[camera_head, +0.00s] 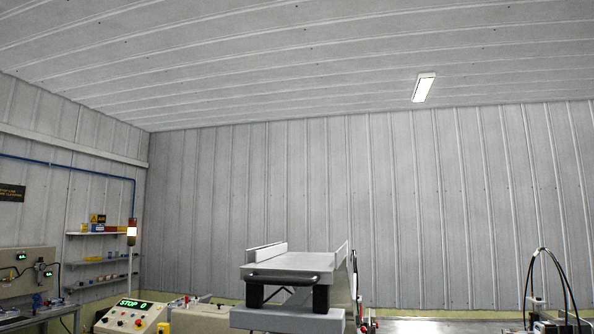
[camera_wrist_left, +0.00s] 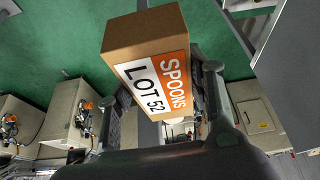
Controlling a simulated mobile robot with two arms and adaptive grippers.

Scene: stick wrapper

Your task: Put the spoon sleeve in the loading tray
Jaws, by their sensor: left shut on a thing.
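The spoon sleeve (camera_wrist_left: 150,60) is a brown cardboard box with an orange and white label reading "SPOONS LOT 52". It shows in the left wrist view, tilted. My left gripper (camera_wrist_left: 167,85) is shut on it, one dark finger on each side. Neither the sleeve nor my left gripper shows in the head view. A pale tray-like platform (camera_head: 300,262) with low side walls stands at the lower middle of the head view. I cannot tell whether it is the loading tray. My right gripper is not in view.
A control box (camera_head: 131,316) reading "STOP 0" and a signal tower (camera_head: 131,232) stand left in the head view. Wall shelves (camera_head: 103,259) are behind. A grey surface (camera_head: 440,326) lies at right. Green floor (camera_wrist_left: 60,65) and machine cabinets (camera_wrist_left: 68,112) show in the left wrist view.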

